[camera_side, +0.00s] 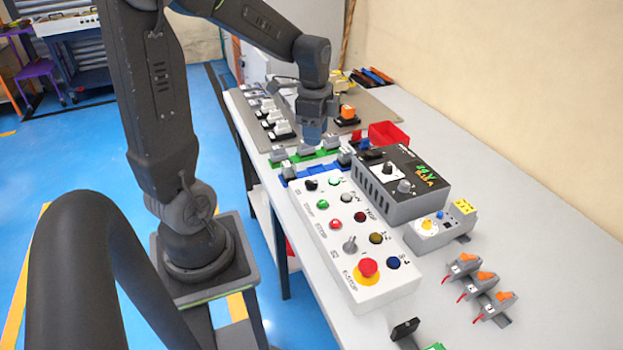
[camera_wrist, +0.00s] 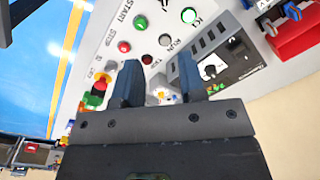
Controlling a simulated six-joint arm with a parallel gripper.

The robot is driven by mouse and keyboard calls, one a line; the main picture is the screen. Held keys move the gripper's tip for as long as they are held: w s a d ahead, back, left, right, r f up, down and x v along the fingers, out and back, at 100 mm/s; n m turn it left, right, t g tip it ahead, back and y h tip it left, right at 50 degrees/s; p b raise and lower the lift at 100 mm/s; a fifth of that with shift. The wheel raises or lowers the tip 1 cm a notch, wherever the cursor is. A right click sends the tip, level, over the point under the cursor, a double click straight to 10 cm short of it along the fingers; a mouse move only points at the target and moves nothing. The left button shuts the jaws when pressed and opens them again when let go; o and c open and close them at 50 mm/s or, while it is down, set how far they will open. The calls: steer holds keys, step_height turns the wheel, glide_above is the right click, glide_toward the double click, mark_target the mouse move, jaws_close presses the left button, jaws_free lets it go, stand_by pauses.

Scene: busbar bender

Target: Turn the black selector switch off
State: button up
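The white control box (camera_side: 337,230) stands on the table with lights, buttons, a red mushroom button and switches. A small black knob (camera_side: 311,185) sits at its far end and a grey lever-shaped selector (camera_side: 350,244) near the mushroom button. A dark knob on a white plate (camera_side: 387,169) is on the black-topped unit beside it. I cannot tell which is the black selector or its setting. My gripper (camera_side: 312,138) is over the rails beyond the box, apart from these knobs. In the wrist view my gripper (camera_wrist: 158,65) is open, with nothing clearly held.
The black-topped unit (camera_side: 425,204) stands right of the control box. Green and blue rails with modules (camera_side: 305,157) lie beyond it, and a red bin (camera_side: 388,134) is behind. Lever connectors (camera_side: 478,275) lie at right. The right table surface is mostly clear.

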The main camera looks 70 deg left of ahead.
mark_target(311, 182)
steer(key=shift+m+g, duration=0.3)
steer(key=shift+m, duration=0.2)
steer(key=f, duration=0.5)
steer(key=a+f, duration=0.1)
steer(key=f, duration=0.4)
steer(key=a+f, duration=0.1)
steer(key=f, duration=0.4)
steer(key=shift+a+f, duration=0.1)
steer(key=shift+f, duration=0.1)
jaws_close()
